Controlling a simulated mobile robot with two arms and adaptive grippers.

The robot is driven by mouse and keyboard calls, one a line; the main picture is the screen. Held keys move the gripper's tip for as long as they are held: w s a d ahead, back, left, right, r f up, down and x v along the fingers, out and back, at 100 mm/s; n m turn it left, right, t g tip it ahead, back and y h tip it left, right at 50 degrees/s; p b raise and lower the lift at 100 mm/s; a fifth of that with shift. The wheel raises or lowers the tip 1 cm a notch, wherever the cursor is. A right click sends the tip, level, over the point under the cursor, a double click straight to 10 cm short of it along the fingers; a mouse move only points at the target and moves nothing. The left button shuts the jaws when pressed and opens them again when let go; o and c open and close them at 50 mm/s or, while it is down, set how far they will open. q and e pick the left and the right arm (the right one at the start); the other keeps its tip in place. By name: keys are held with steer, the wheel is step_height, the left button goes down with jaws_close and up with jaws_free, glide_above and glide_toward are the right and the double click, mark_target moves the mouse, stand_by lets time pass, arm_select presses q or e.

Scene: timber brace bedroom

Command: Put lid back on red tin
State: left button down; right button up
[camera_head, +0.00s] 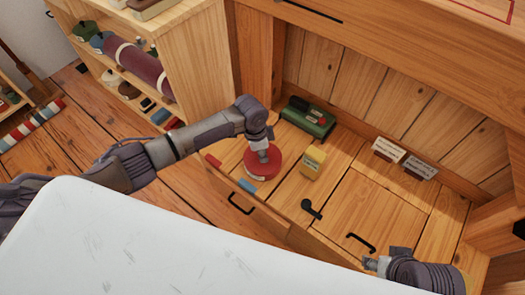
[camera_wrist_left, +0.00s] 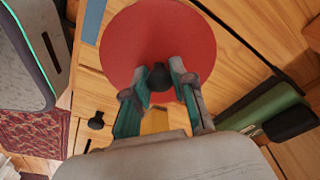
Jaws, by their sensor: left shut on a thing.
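The red lid (camera_wrist_left: 160,30) is a flat red disc with a dark knob (camera_wrist_left: 159,78) in the left wrist view. My left gripper (camera_wrist_left: 160,80) has its fingers closed around that knob. In the head view, the left gripper (camera_head: 262,154) points down at the round red top. The red tin (camera_head: 262,173) with a pale label on its side stands on the wooden desk top below it. The lid is over or on the tin, and I cannot tell if it is fully seated. My right gripper (camera_head: 376,263) is low at the right, away from the tin, and its jaws are unclear.
A yellow box (camera_head: 313,162) stands just right of the tin, with a green box (camera_head: 308,118) behind. A small blue block (camera_head: 247,185) and a red block (camera_head: 214,160) lie near the front edge. A black handled object (camera_head: 311,209) is at front. White cards (camera_head: 389,150) stand at the back.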

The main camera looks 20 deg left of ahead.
arm_select(q)
steer(key=shift+c, duration=2)
jaws_free()
